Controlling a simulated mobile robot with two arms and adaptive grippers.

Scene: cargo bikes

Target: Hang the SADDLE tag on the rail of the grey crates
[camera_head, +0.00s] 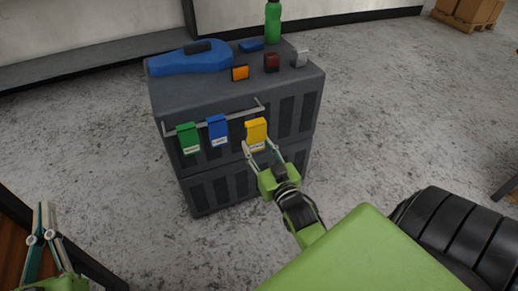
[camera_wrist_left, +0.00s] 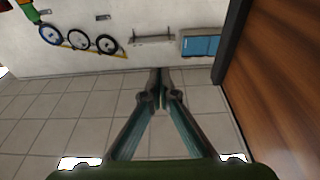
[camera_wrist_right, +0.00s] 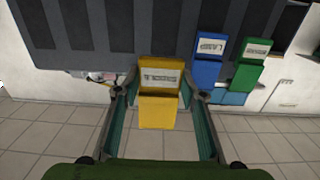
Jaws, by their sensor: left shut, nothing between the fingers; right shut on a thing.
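The yellow tag (camera_head: 256,130) has a white label too small to read surely; I take it for the SADDLE tag. My right gripper (camera_head: 262,147) is shut on its lower part, and the tag also shows between the fingers in the right wrist view (camera_wrist_right: 158,100). The tag is upright in front of the grey crates (camera_head: 235,100), near the right end of the metal rail (camera_head: 215,118). I cannot tell whether it touches the rail. My left gripper (camera_head: 43,238) is shut and empty at the lower left, far from the crates; its fingertips meet in the left wrist view (camera_wrist_left: 160,75).
A green tag (camera_head: 188,138) and a blue tag (camera_head: 217,130) hang on the rail, left of the yellow one.

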